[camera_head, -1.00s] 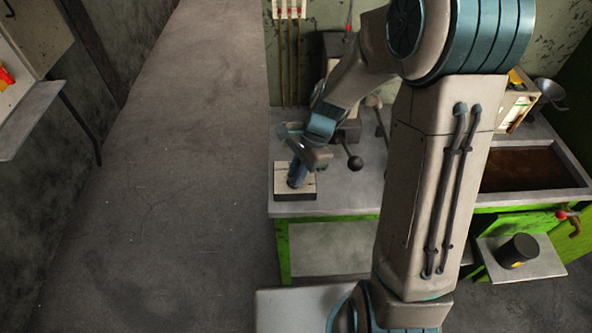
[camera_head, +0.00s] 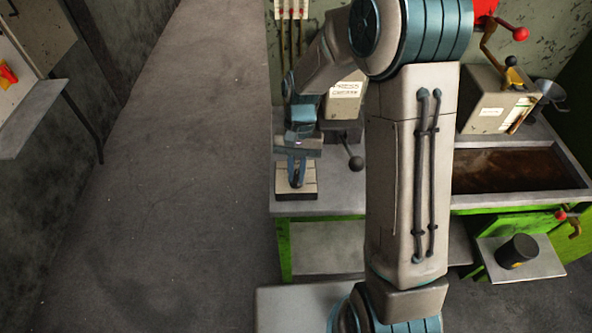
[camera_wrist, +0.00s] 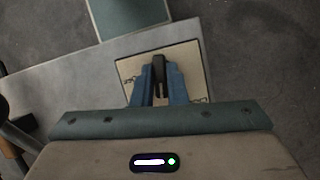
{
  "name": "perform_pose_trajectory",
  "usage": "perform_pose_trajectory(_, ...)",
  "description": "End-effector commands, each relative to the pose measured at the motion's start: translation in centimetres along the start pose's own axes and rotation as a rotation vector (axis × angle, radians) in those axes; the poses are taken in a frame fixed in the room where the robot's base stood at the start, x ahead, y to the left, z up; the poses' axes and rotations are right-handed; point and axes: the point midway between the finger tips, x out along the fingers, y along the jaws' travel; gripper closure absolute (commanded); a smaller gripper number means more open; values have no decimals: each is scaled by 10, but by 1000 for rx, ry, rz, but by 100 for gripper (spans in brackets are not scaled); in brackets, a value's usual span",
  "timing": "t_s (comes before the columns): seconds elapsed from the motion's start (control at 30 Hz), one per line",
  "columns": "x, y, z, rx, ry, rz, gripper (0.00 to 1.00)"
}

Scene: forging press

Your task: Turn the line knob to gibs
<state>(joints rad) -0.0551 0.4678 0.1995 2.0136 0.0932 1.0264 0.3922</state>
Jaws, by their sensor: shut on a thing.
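The line knob (camera_wrist: 158,70) is a dark, narrow grip standing on a small cream-topped block (camera_head: 296,191) at the front left of the bench. My gripper (camera_head: 296,178) reaches down over this block, and its blue fingers (camera_wrist: 158,92) are shut on the dark knob in the wrist view. The block's cream plate (camera_wrist: 130,68) carries dark lettering near its edges. The lettering is partly hidden by the fingers, and I cannot read which label the knob points to.
A lever with a black ball (camera_head: 355,164) stands just right of the block. A box with a printed label (camera_head: 346,90) is behind it. A brown-filled trough (camera_head: 510,171) and a crank box (camera_head: 492,108) are farther right. The floor at left is clear.

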Motion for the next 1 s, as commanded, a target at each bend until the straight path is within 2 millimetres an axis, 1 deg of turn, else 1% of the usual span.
perform_pose_trajectory(0.2,-1,-2,-1,-100,5,40,100)
perform_pose_trajectory(0.4,-2,-2,-1,-147,5,59,100)
perform_pose_trajectory(0.9,-2,-2,-1,-159,6,64,100)
perform_pose_trajectory(0.93,-2,-2,-1,-159,6,64,79)
perform_pose_trajectory(0.97,-2,-2,-1,-159,6,64,71)
perform_pose_trajectory(1.0,-2,-2,-1,-159,5,64,65)
